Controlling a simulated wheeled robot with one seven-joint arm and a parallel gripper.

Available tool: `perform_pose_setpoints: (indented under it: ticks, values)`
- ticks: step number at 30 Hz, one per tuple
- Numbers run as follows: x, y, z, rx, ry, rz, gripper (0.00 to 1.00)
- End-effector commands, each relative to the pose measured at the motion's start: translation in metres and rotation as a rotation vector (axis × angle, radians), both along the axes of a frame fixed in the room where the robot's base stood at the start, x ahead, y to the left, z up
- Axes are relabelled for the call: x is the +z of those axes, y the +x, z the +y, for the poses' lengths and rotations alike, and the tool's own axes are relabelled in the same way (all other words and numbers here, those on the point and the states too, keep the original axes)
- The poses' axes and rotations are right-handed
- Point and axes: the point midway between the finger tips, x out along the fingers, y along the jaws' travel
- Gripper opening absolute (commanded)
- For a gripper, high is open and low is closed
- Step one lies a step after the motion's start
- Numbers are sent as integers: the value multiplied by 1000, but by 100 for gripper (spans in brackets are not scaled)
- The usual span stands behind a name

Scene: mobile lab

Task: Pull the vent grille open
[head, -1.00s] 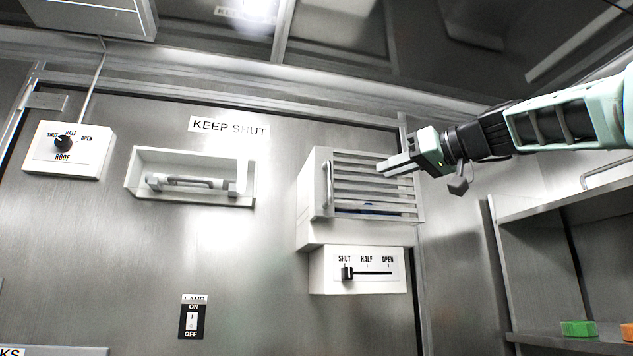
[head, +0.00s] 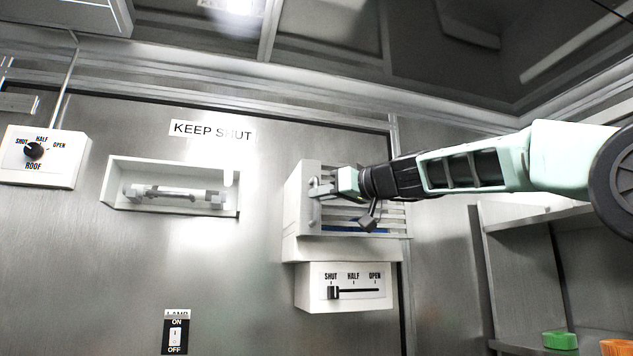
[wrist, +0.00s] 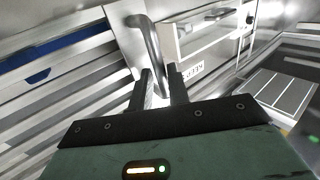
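The vent grille (head: 365,233) is a white slatted panel on a white housing on the metal wall, with an upright bar handle (head: 314,212) near its left edge. The grille looks closed against its housing. Something blue shows behind its slats (wrist: 28,82) in the wrist view. My gripper (head: 328,187) is at the handle, coming from the right. In the wrist view the handle (wrist: 150,48) runs down between the two close-set fingers (wrist: 160,82), which look shut on it. My arm hides part of the slats.
Below the grille is a slider box (head: 345,287) marked SHUT, HALF, OPEN, its slider at SHUT. A recessed handle box (head: 172,201) under a KEEP SHUT sign is to the left, with a roof dial (head: 36,152) beyond. A shelf (head: 535,216) stands at the right.

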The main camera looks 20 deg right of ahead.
Motion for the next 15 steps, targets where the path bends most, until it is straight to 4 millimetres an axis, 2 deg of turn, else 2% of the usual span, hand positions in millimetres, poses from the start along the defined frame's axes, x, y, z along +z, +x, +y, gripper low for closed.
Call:
perform_pose_setpoints:
  ticks: [6,15]
  values:
    - [2,16,11,0,0,0,17]
    - [-1,19,12,-1,-1,-1,17]
